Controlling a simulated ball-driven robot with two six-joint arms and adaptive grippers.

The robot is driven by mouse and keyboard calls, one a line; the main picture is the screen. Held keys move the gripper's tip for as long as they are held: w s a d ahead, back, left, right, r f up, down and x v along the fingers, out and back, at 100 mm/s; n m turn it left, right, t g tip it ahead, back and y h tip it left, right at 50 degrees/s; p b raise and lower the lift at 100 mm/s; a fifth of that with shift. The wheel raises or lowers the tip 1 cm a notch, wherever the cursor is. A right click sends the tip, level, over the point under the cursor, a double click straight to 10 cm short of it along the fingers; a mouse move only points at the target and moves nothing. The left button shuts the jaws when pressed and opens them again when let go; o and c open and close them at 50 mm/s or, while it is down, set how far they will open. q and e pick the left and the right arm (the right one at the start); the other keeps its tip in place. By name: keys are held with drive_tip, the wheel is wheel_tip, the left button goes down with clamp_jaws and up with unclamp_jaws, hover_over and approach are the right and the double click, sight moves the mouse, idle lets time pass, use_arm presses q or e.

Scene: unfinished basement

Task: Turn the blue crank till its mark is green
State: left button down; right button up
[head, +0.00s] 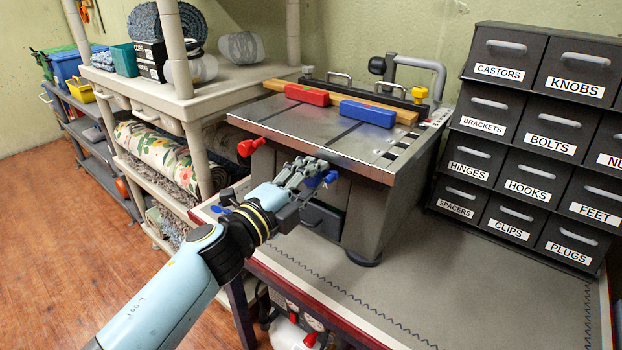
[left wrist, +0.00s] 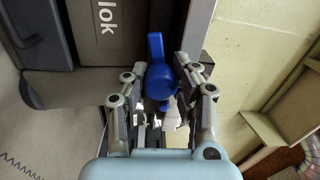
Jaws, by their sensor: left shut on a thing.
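The blue crank (head: 331,177) is on the front face of a grey machine (head: 300,125) on the workbench. My left gripper (head: 314,172) reaches it from the front left and hides part of it. In the left wrist view the crank (left wrist: 158,82) stands between my two fingers (left wrist: 160,98), its arm pointing up in the picture. The fingers are shut on it. I cannot make out the colour of its mark. My right gripper is not in view.
A red knob (head: 250,147) sticks out at the machine's left. Red (head: 307,95) and blue (head: 367,112) blocks lie on its top by a wooden bar. Labelled drawers (head: 535,130) stand right, a shelf (head: 190,100) left. The bench mat (head: 430,280) in front is clear.

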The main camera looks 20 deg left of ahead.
use_arm(q)
drive_tip(key=shift+m, duration=2)
drive_tip(key=shift+b, duration=0.3)
drive_tip(key=c, duration=1)
unclamp_jaws()
drive_tip(key=shift+s, duration=0.1)
drive_tip(key=v, duration=1.2)
drive_tip(key=shift+a, duration=0.15)
